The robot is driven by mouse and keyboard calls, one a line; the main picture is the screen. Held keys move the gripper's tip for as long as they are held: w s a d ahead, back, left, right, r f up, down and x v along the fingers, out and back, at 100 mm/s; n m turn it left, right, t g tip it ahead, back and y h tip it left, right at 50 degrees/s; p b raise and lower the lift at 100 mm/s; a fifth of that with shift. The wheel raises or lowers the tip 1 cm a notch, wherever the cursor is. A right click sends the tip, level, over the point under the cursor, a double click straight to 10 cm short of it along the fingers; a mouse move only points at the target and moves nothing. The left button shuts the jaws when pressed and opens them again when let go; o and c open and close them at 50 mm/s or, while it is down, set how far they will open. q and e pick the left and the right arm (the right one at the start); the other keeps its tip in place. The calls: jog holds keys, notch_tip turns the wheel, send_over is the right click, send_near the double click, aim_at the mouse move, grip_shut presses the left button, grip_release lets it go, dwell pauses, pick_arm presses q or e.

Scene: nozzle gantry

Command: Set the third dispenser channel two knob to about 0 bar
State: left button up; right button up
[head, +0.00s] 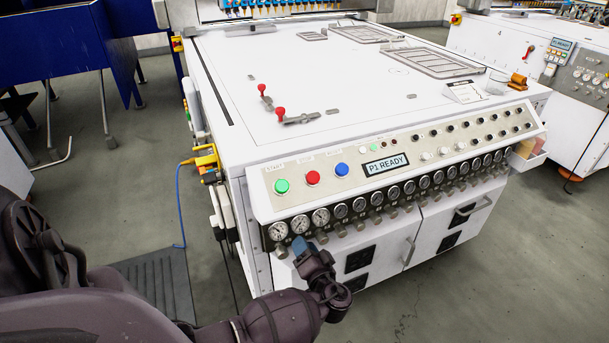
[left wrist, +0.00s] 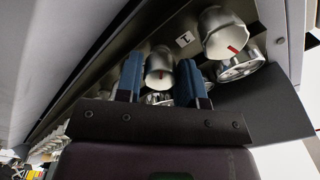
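The front panel carries a row of round gauges (head: 320,217) with a row of silver knobs (head: 322,238) below it. My left gripper (head: 300,244) is at the knob row, below the leftmost gauges. In the left wrist view, the two blue fingers of my left gripper (left wrist: 160,82) stand apart, one on each side of a silver knob (left wrist: 159,66) with a red mark. I cannot tell whether they touch it. A bigger-looking knob (left wrist: 223,35) with a red mark is to the right, beside a small label "1" (left wrist: 185,40). My right gripper is not in view.
Green, red and blue buttons (head: 313,178) and a display reading "P1 READY" (head: 386,164) sit above the gauges. White cabinet doors (head: 425,228) are below the panel. A yellow connector (head: 205,158) with a blue cable is at the machine's left corner.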

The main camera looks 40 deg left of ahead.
pick_arm(q)
jog(key=shift+o, duration=0.2)
jog(key=v, duration=1)
jog(key=shift+s+d+p, duration=0.15)
jog(key=shift+d+p, duration=0.25)
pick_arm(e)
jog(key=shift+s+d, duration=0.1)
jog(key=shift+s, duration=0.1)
